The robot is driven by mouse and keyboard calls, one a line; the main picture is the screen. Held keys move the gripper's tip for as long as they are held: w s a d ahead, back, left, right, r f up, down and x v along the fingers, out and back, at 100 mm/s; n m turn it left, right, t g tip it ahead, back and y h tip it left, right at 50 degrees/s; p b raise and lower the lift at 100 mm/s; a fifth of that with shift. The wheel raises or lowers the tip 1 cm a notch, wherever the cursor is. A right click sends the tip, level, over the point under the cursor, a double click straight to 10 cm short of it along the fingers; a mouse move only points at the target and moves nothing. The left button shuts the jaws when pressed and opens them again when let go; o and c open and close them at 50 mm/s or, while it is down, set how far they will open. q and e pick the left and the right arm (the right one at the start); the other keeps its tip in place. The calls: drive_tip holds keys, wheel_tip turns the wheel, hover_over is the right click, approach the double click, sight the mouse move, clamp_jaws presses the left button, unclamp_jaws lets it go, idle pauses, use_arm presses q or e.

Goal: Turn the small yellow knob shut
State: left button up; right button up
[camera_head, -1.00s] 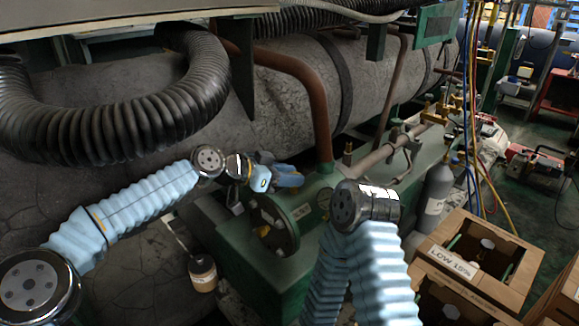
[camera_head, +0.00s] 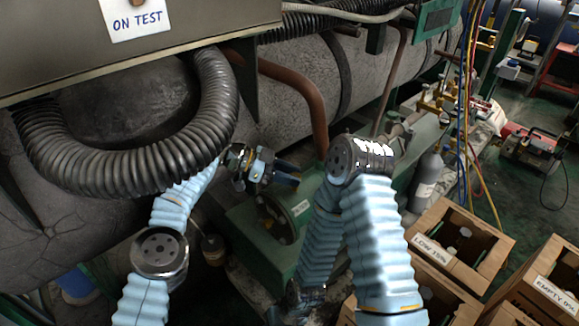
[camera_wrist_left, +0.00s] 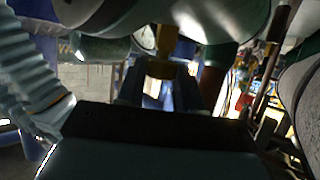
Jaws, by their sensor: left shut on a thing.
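The gripper is shut on the knob. In the head view the knob is hidden, so I cannot tell there how far it is turned. My right arm bends in front of the machine; its gripper fingers do not show.
A ribbed black hose (camera_head: 130,170) loops above my left arm, under a panel (camera_head: 60,45) with an "ON TEST" label. The brown pipe (camera_head: 300,82) rises behind the gripper.

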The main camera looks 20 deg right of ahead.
use_arm(q)
drive_tip(key=shift+w+r, duration=0.1)
drive_tip(key=shift+r, duration=0.05)
drive_tip(key=o, duration=1)
drive_tip(key=shift+o, duration=0.2)
